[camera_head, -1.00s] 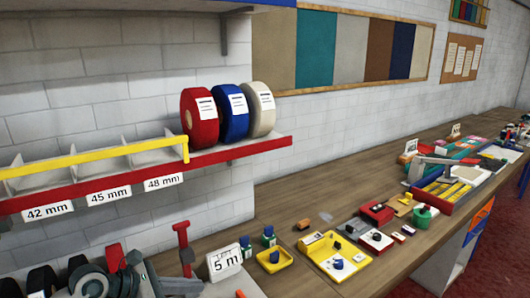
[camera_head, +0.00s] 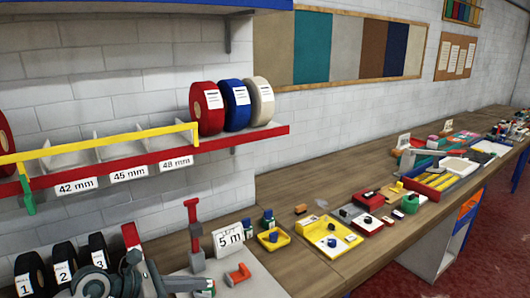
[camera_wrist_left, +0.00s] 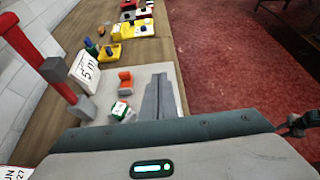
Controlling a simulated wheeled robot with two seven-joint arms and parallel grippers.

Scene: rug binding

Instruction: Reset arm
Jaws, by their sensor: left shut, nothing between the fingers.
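My left gripper (camera_head: 205,284) is at the lower left of the head view, with its arm coming in from the left. Its grey fingers are together and empty, pointing right over a pale grey board. In the left wrist view the shut fingers (camera_wrist_left: 160,78) lie over the same board, pointing away. An orange clamp-like block (camera_head: 238,275) is beyond the fingertips, apart from them in the picture. A small green and white item (camera_wrist_left: 120,109) is beside the fingers, partly hidden in the head view. My right gripper is in neither view.
A red post with grey blocks (camera_head: 196,238) and a "5 m" sign (camera_head: 228,239) stand close behind the gripper. Numbered black rolls (camera_head: 64,254) are at the left. A red-edged shelf (camera_head: 235,141) with tape rolls hangs above. A yellow tray (camera_head: 277,241) lies further right.

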